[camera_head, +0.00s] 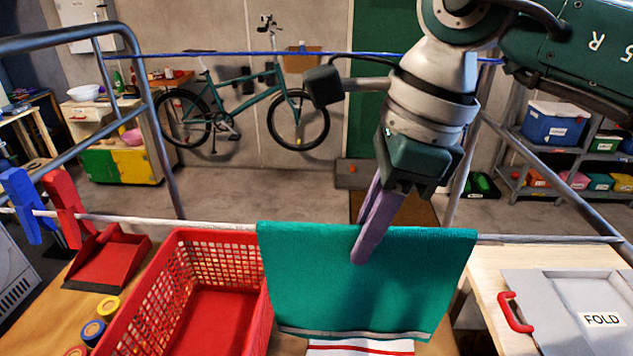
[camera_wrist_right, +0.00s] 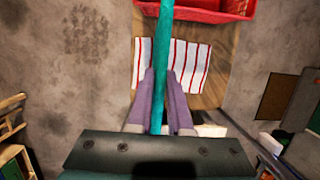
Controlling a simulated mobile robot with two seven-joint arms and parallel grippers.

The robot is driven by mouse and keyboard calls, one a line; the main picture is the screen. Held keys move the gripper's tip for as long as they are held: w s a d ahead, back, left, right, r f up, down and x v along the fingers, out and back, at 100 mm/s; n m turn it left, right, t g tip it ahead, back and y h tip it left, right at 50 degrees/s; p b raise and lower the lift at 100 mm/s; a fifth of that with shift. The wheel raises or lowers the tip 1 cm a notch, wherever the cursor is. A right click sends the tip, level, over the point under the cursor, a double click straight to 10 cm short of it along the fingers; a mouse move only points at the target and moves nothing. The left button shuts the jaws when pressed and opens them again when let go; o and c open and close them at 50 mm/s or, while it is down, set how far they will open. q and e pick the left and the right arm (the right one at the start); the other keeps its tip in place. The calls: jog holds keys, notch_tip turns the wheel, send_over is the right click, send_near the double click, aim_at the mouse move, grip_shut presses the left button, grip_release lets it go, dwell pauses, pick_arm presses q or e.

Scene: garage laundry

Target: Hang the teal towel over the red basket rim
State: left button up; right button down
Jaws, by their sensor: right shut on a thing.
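The teal towel (camera_head: 300,270) hangs spread and fairly flat, its top edge level with the pale horizontal rail. It hides the rail behind it; I cannot tell whether it still rests on it. My right gripper (camera_head: 362,250) comes from above with its purple fingers shut on the towel's upper edge, right of its middle. In the right wrist view the towel (camera_wrist_right: 163,50) shows edge-on as a narrow band between the fingers (camera_wrist_right: 161,85). The red basket (camera_head: 200,237) stands open and looks empty, left of the towel, which covers its right side. My left gripper is out of view.
A red-striped white cloth (camera_head: 360,347) lies below the towel. The rail (camera_head: 150,219) carries blue (camera_head: 22,205) and red (camera_head: 64,208) pegs at left. A red dustpan (camera_head: 105,258) lies left of the basket. A grey folding board (camera_head: 575,300) is on the right table.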

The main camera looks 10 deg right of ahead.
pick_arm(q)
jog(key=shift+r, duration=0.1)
pick_arm(e)
jog(key=shift+r, duration=0.15)
pick_arm(q)
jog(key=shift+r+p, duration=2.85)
jog(key=shift+p, duration=0.1)
pick_arm(e)
jog(key=shift+w+a+r+v, duration=0.1)
jog(key=shift+a+v, duration=0.2)
jog(key=shift+v, duration=1.1)
jog(key=shift+w+a+r+v, duration=0.15)
jog(key=shift+a+v, duration=0.2)
jog(key=shift+v, duration=1.05)
jog(key=shift+w+a+v, duration=0.1)
jog(key=shift+a+v, duration=0.2)
jog(key=shift+v, duration=1.1)
